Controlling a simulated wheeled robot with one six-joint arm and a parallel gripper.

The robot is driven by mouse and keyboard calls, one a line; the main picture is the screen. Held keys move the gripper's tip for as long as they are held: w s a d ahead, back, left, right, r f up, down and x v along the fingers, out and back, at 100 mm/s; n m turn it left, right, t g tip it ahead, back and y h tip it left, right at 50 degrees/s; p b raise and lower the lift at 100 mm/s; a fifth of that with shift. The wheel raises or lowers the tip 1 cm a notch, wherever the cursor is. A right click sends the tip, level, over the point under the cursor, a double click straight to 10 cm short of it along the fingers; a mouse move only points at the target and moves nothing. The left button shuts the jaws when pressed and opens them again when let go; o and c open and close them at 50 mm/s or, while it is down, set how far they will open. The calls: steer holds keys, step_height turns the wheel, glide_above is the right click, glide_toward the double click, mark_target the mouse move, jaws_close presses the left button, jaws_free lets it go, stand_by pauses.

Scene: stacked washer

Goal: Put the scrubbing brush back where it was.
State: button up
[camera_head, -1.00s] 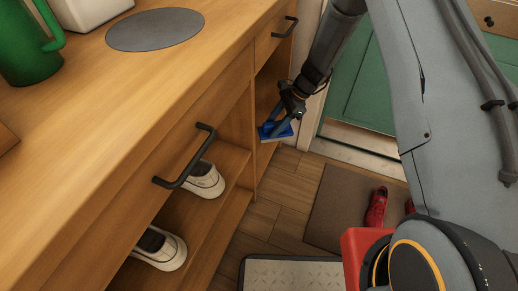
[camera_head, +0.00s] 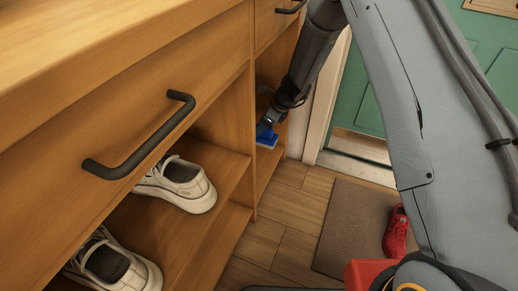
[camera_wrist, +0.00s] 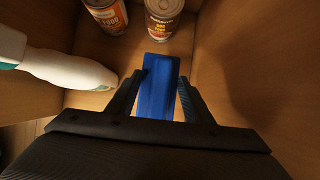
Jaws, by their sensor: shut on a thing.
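The blue scrubbing brush (camera_head: 267,138) is in my gripper (camera_head: 270,122) at the narrow open compartment at the far end of the wooden cabinet. In the wrist view, the brush (camera_wrist: 159,86) lies between the two black fingers of my gripper (camera_wrist: 159,95), which are shut on it. It is above or on the compartment's wooden shelf (camera_wrist: 130,48); I cannot tell whether it touches. Its bristles are hidden.
Two cans, one at the left (camera_wrist: 106,14) and one at the right (camera_wrist: 160,18), stand beyond the brush. A white bottle (camera_wrist: 65,68) is close on the left. White shoes (camera_head: 178,184) sit on the cabinet's nearer shelves. A door frame (camera_head: 327,105) stands right of the compartment.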

mark_target(271, 130)
step_height(271, 130, down, 8)
steer(key=b, duration=0.3)
steer(key=shift+r, duration=0.25)
steer(key=shift+f, duration=0.15)
steer(key=o, duration=1)
steer(key=p+v, duration=0.5)
steer(key=v, duration=0.7)
